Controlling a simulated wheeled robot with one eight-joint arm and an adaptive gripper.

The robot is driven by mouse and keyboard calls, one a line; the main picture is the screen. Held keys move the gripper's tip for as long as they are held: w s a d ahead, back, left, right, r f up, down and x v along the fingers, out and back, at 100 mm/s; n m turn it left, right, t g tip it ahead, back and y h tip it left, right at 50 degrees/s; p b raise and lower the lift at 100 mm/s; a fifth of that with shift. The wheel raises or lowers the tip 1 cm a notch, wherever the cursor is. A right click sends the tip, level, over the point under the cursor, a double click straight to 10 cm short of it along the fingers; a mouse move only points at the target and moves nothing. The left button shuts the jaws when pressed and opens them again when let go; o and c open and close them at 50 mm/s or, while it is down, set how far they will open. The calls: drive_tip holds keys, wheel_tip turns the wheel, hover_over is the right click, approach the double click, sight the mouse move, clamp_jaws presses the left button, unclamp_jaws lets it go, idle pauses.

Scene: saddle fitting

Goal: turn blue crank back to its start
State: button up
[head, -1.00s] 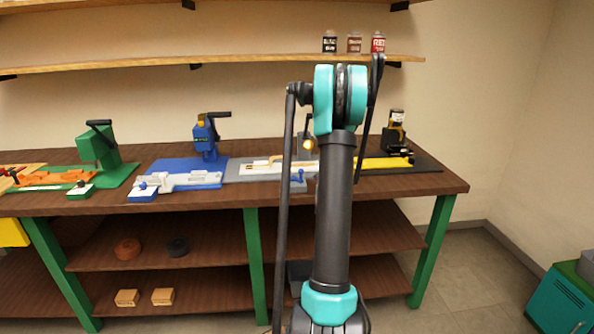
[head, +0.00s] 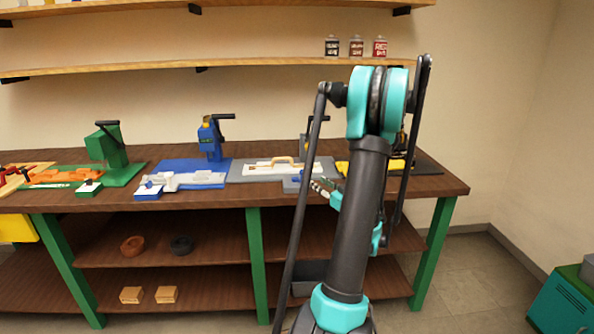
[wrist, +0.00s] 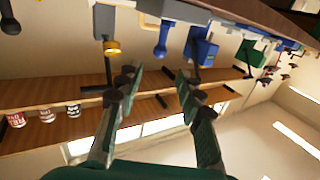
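The blue crank (wrist: 161,42) shows in the wrist view as a slim blue handle with a rounded end, at the grey station between the grey press and the blue press. It lies beyond my fingertips, roughly in line with the gap between them and apart from both. My gripper (wrist: 159,84) is open and empty. In the head view my gripper (head: 326,190) is small and partly behind my arm, near the bench's front edge by the grey station (head: 238,174).
The blue press (head: 210,140) and green press (head: 106,148) stand to the left on the bench (head: 420,188). The grey press (wrist: 103,22) has a yellow knob (wrist: 111,47). A yellow fixture (head: 398,166) is partly behind my arm. Shelves with cans (head: 380,47) run above.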

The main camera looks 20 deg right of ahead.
sight(297, 178)
drive_tip(key=x, duration=1.5)
drive_tip(key=shift+w+a, duration=0.1)
drive_tip(key=shift+w, duration=0.1)
drive_tip(key=shift+c, duration=0.2)
clamp_jaws()
